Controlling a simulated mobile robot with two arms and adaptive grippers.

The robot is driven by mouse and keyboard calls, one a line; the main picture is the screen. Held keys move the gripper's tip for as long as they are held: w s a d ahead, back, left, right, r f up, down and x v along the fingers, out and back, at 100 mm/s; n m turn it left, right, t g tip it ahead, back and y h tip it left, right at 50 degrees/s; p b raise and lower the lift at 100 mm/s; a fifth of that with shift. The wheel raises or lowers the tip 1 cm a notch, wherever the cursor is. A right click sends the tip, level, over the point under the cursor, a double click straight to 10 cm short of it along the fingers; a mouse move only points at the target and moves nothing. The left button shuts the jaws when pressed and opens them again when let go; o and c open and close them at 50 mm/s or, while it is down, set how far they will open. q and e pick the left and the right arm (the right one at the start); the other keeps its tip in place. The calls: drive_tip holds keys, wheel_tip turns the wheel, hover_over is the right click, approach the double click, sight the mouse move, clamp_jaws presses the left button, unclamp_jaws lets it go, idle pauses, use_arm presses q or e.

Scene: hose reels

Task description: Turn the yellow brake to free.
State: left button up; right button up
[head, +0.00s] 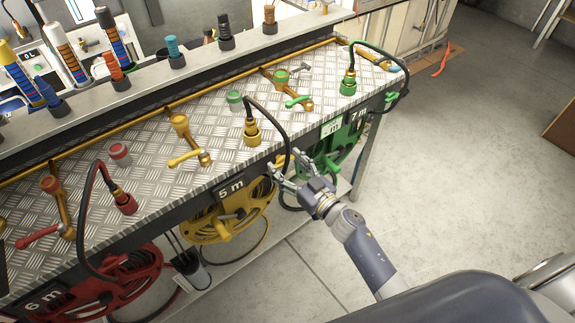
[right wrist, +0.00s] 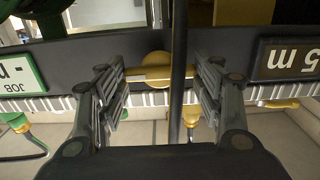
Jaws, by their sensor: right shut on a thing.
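The yellow brake (right wrist: 153,62) shows in the right wrist view as a round yellow knob with a crossbar, on the dark front edge of the bench. My right gripper (right wrist: 163,82) has one finger at each end of the crossbar and is shut on it. A black hose (right wrist: 178,40) passes in front of the brake, between the fingers. In the head view my right gripper (head: 276,171) is at the bench front, just right of the yellow reel (head: 228,217), and the brake is hard to make out there. My left gripper is not in view.
The yellow reel's "5 m" sign (head: 229,188) is left of the gripper. A green reel (head: 343,143) is to the right, a red reel (head: 125,285) at lower left. Yellow valve (head: 185,135) and yellow hose fitting (head: 251,133) stand on the bench top.

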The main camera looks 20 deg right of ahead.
drive_tip(key=n, duration=0.4)
drive_tip(key=shift+n+b, duration=0.3)
drive_tip(key=n, duration=0.2)
drive_tip(key=n+b, duration=0.1)
drive_tip(key=n, duration=0.1)
drive_tip(key=shift+a+f+n, duration=0.15)
drive_tip(key=shift+n, duration=0.15)
drive_tip(key=n+b, duration=0.1)
drive_tip(key=n, duration=0.3)
drive_tip(key=shift+n+b, duration=0.3)
drive_tip(key=shift+s+f+n+b, duration=0.1)
drive_tip(key=shift+n+b, duration=0.55)
drive_tip(key=shift+n, duration=1.45)
drive_tip(key=o, duration=1)
drive_tip(key=shift+o, duration=0.2)
